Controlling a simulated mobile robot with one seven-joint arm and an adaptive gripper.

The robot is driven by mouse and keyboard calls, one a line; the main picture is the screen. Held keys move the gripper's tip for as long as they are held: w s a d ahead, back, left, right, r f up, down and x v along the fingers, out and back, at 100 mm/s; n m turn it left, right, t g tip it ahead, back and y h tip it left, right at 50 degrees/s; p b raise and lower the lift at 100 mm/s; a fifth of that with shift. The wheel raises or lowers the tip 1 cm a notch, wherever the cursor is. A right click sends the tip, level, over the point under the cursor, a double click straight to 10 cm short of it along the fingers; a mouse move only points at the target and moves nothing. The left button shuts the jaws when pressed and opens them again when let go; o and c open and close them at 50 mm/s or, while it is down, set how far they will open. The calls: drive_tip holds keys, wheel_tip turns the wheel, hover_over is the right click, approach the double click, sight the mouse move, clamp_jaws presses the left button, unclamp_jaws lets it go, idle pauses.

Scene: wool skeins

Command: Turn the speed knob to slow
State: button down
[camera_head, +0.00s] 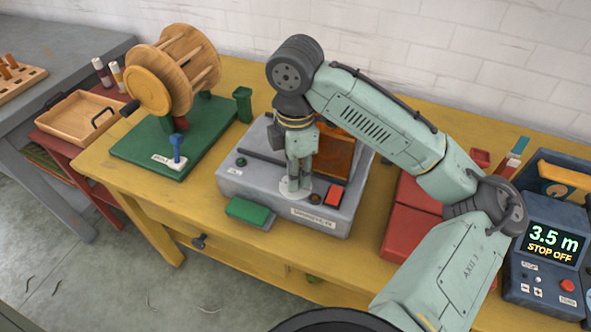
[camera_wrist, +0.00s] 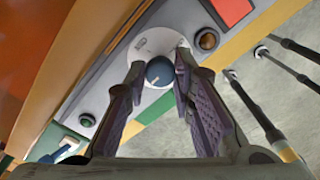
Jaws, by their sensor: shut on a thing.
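The speed knob (camera_wrist: 158,72) is a small dark blue-grey round knob on a white dial disc (camera_wrist: 150,43), seen in the wrist view. A small printed mark shows on the disc, but I cannot read the knob's setting. My gripper (camera_wrist: 160,66) is shut on the knob, one finger on each side. In the head view my gripper (camera_head: 297,180) points down onto the white disc (camera_head: 288,193) at the front of the grey machine (camera_head: 262,188). The fingers hide the knob there.
A green block (camera_head: 250,212) sits at the machine's front left. A wooden reel (camera_head: 175,70) stands left. A display box (camera_head: 548,240) at right reads "3.5 m STOP OFF".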

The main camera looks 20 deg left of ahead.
idle(0.3)
drive_tip(key=c, duration=1.3)
unclamp_jaws()
drive_tip(key=shift+c, duration=0.2)
wheel_tip(320, 180, up, 12)
